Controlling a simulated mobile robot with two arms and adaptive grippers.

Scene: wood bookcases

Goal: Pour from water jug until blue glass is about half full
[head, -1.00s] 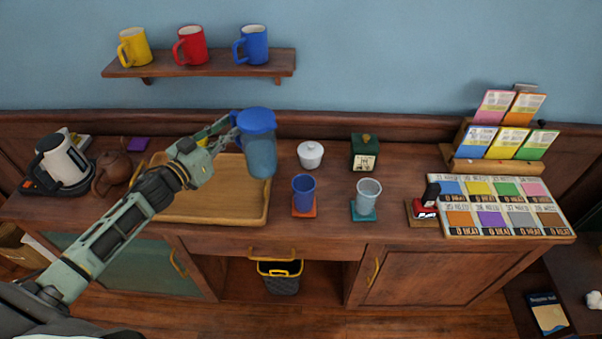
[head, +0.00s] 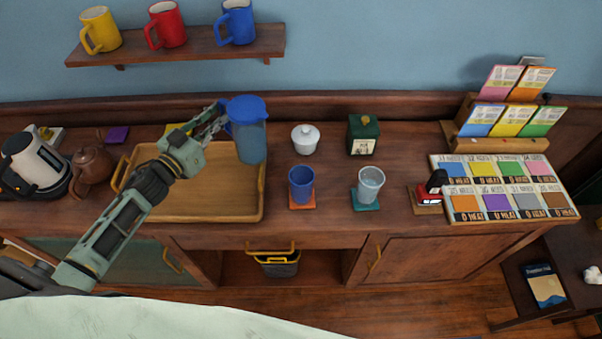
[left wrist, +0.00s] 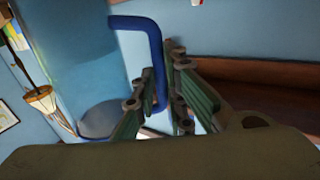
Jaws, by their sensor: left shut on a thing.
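The water jug (head: 251,143) is a translucent blue pitcher with a blue lid, nearly upright above the right part of the wooden tray. My left gripper (head: 221,118) is shut on its handle, which also shows as a blue loop between the fingers in the left wrist view (left wrist: 155,65). The blue glass (head: 301,184) stands upright on an orange coaster (head: 303,205), to the right of the jug and apart from it. Its water level cannot be made out. My right gripper is not in view.
A clear glass (head: 370,184) on a teal coaster stands right of the blue glass. The wooden tray (head: 190,213) lies under my left arm. A shelf (head: 180,47) with mugs hangs above.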

